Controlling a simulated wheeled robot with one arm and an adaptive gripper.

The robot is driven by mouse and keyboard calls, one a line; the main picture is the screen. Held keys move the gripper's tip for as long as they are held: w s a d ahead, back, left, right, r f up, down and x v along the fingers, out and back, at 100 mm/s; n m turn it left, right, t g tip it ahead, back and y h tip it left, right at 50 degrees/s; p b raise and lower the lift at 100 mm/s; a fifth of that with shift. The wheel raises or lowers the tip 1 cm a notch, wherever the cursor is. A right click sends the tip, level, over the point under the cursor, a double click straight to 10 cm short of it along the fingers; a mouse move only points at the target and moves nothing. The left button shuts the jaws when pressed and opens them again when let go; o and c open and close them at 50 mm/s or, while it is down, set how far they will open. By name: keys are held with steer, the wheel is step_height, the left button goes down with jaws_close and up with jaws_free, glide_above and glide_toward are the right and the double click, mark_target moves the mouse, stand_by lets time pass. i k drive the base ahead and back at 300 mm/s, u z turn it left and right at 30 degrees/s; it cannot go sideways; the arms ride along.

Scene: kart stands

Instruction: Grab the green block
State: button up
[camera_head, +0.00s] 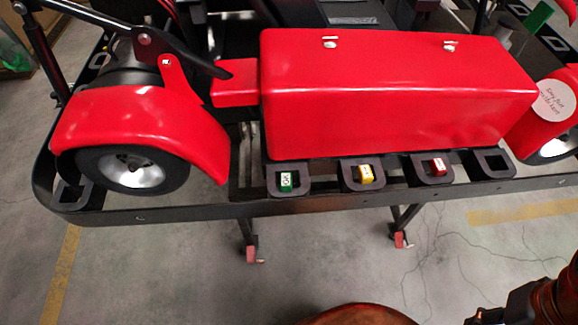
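The green block (287,182) is small, with a white label with dark marks on its face. It sits in the leftmost of a row of black holders (273,190) along the near edge of the kart stand, below the red box-shaped body. Part of my arm with a dark end piece (508,306) shows at the bottom right corner, well apart from the green block. My gripper's fingertips cannot be made out there, so its opening is unclear.
A yellow block (365,174) and a red block (438,166) sit in the neighbouring holders; the rightmost holder (492,163) looks empty. The red kart body (390,95) rises behind them. A wheel (132,170) stands at left. The floor in front is open, apart from stand legs.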

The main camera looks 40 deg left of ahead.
mark_target(285, 178)
steer(key=u, duration=4.05)
steer(key=k, duration=1)
steer(key=u, duration=0.35)
